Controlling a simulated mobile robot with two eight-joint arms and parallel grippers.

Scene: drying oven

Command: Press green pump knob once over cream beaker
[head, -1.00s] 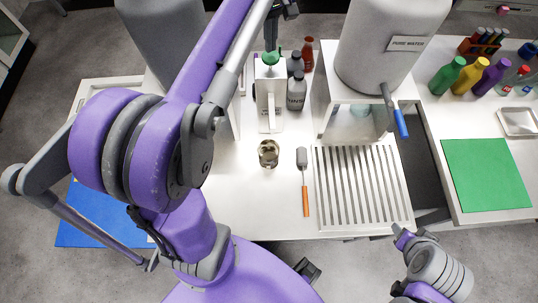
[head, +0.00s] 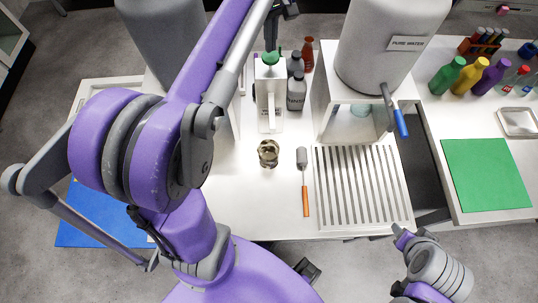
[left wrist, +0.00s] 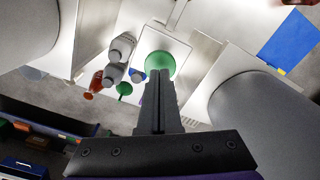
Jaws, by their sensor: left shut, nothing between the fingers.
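The green pump knob (head: 271,58) tops a white pump dispenser (head: 270,98) on the white table. It also shows in the left wrist view (left wrist: 160,64). My left gripper (head: 271,38) is shut and empty, directly above the knob in the head view. In the left wrist view its closed fingertips (left wrist: 157,78) overlap the knob's near edge; I cannot tell whether they touch. The small beaker (head: 268,152) stands upright in front of the pump; its contents are hard to make out. My right arm shows at the lower right, but its gripper is not visible.
Grey bottles (head: 297,92) and a red bottle (head: 307,56) stand just right of the pump. A spatula with an orange handle (head: 306,200) lies right of the beaker. A pure water tank (head: 390,45) on a white stand and a slotted rack (head: 362,188) are further right.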

